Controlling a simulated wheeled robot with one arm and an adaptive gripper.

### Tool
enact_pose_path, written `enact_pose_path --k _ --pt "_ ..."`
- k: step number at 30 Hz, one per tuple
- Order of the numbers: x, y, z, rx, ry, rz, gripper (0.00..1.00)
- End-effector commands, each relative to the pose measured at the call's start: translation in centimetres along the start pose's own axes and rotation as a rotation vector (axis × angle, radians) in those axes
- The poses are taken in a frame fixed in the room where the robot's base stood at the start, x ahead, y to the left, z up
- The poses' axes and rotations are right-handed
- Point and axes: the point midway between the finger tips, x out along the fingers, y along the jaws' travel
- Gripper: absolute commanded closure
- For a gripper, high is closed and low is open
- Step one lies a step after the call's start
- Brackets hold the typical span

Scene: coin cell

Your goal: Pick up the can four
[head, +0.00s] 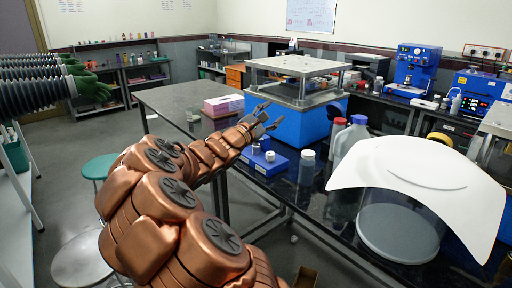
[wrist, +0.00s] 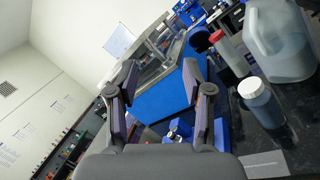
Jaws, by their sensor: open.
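A small blue tray (head: 264,167) sits on the dark bench with small silver cans, one at its left (head: 256,148) and one at its right (head: 270,156). No number is readable, so I cannot tell which is can four. In the wrist view, shiny metal cans (wrist: 179,127) show low between my fingers, partly hidden by the gripper. My gripper (head: 268,121) is open and empty, above and a little behind the tray in the head view. Its two fingers stand wide apart in the wrist view (wrist: 164,92).
A blue machine with a metal top (head: 285,118) stands behind the tray. A white-capped jar (head: 307,167) and bottles (head: 350,136) stand to the right. A pink tissue box (head: 223,105) is at the left. A white curved hood (head: 420,170) covers the front right.

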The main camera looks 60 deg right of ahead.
Motion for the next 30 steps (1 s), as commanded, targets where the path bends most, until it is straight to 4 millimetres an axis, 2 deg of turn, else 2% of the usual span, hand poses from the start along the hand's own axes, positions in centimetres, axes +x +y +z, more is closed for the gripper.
enact_pose_path --k 1,5,9,13,15,19,30 --pt "1.2 0.2 -2.3 -0.083 0.02 0.051 0.5" --pt "2.8 0.7 -9.3 -0.288 0.11 0.187 0.5" --pt "3.3 -1.0 -16.6 -0.481 0.221 0.298 0.5" --pt "2.9 -3.2 -21.9 -0.602 0.314 0.363 0.5" --pt "2.7 -4.0 -23.6 -0.643 0.346 0.386 0.5" --pt "2.5 -4.9 -25.4 -0.682 0.38 0.407 0.5" --pt "4.4 -4.4 -26.6 -0.687 0.383 0.411 0.5"
